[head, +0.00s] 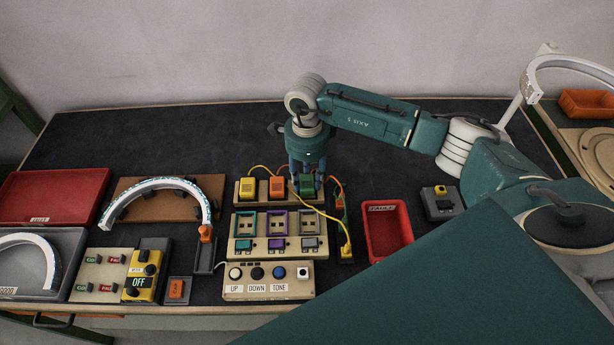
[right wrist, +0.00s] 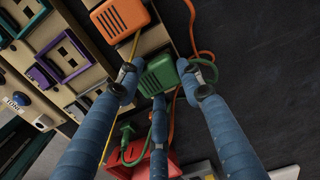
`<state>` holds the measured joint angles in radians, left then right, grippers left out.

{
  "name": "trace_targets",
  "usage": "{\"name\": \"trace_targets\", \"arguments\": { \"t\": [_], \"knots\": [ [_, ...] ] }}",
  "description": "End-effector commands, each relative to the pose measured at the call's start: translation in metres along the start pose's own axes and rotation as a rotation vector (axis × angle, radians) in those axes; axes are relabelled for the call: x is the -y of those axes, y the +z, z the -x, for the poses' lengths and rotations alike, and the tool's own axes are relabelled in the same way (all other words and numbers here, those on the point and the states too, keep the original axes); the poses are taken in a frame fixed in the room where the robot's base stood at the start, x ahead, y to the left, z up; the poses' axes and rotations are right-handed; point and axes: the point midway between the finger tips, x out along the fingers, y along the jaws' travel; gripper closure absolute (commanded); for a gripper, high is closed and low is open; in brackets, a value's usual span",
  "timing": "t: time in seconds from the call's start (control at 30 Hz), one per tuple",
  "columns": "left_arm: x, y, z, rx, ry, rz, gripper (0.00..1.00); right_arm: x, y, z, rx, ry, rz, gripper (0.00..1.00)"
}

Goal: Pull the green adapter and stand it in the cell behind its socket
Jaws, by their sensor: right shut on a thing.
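The green adapter (head: 307,187) is at the right end of the back row on the beige unit (head: 239,200). My right gripper (head: 306,178) comes down on it from above and is shut on it. In the right wrist view, the green adapter (right wrist: 160,73) sits between the blue fingers (right wrist: 164,88). It looks level with its neighbours; I cannot tell whether it is seated or slightly lifted. The arm and fingers partly hide the space behind it. My left gripper is not in view.
A yellow adapter (head: 247,188) and an orange adapter (head: 277,187) stand left of it. Cords run at its right, near a yellow plug (head: 346,250). Coloured frames (head: 277,222) are in front. A red tray (head: 386,230) is to the right. Dark table behind is clear.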

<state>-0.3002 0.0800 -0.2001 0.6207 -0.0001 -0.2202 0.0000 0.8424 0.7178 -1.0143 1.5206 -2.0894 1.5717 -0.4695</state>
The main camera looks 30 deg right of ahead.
Motion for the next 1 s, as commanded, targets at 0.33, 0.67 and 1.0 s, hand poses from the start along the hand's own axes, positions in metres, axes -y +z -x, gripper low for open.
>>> {"name": "trace_targets", "arguments": {
  "t": [0.33,0.67,1.0],
  "knots": [
    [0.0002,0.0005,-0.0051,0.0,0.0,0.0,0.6,0.0005,0.0,-0.0041,0.0,-0.001,0.0,0.91],
    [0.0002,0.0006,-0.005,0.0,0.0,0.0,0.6,0.0003,-0.0001,-0.0042,0.0,0.0,0.0,0.41],
    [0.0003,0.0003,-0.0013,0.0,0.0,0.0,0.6,0.0004,-0.0002,0.0016,0.0,-0.001,0.0,0.41]
  ]
}}
